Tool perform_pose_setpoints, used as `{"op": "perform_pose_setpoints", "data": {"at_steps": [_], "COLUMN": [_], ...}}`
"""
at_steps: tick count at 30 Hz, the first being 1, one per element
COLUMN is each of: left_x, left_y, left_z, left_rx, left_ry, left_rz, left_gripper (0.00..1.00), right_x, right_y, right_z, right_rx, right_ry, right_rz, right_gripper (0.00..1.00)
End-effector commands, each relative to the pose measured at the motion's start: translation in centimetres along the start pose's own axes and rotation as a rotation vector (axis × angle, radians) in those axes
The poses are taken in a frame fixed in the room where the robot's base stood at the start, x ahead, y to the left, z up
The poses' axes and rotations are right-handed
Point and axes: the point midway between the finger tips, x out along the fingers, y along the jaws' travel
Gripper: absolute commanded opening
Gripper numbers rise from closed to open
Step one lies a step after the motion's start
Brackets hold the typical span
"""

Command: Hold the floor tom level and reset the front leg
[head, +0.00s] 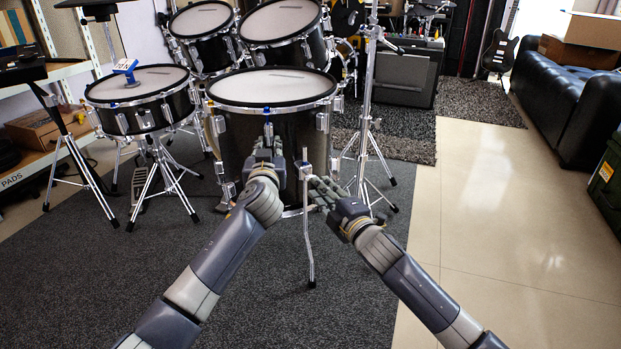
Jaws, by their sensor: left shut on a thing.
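The floor tom (238,131) stands in the middle of the head view, with a pale mesh head (270,88) and a dark shell. It looks about level. My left gripper (267,138) is shut on the tom's near side, just below the rim; its hand hides the exact grip point. The front leg (308,235) is a thin bent chrome rod at the tom's near right side. It runs down from a bracket (304,168) to a dark foot near the carpet. My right gripper (314,190) is beside the leg below the bracket, its fingers apart; contact is unclear.
A snare drum (130,88) on a tripod stand is close on the left, and two rack toms (280,20) are behind. A chrome stand (367,110) rises close on the right. Dark carpet (230,300) in front is clear. A black sofa (560,105) is far right.

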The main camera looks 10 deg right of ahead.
Motion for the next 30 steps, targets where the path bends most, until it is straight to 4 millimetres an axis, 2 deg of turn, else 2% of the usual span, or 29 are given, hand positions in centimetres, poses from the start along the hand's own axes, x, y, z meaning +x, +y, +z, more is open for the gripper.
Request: {"op": "perform_pose_setpoints", "data": {"at_steps": [3,9,22,23,25,30], "left_x": [0.0,0.0,0.0,0.0,0.0,0.0], "left_y": [-0.1,-0.1,-0.1,-0.1,-0.1,-0.1], "left_z": [-0.2,-0.2,-0.1,-0.1,-0.1,-0.1], "left_rx": [0.001,0.0,0.0,0.0,0.0,0.0], "left_ry": [0.003,0.002,0.002,0.002,0.002,0.001], "left_rz": [-0.002,-0.002,-0.002,-0.002,-0.002,-0.002], "left_gripper": [0.0,0.0,0.0,0.0,0.0,0.0], "right_x": [1.6,3.4,4.0,4.0,4.0,4.0], "right_y": [0.2,0.1,0.1,0.0,0.0,0.0], "right_z": [0.0,0.0,0.0,0.0,0.0,0.0], "right_rx": [-0.004,0.0,0.003,0.003,0.004,0.004], "right_ry": [0.0,0.0,0.0,0.0,0.0,0.0], "right_rz": [0.003,0.001,0.001,0.0,0.0,0.0], "right_gripper": [0.22,0.22,0.22,0.17,0.01,0.0]}}
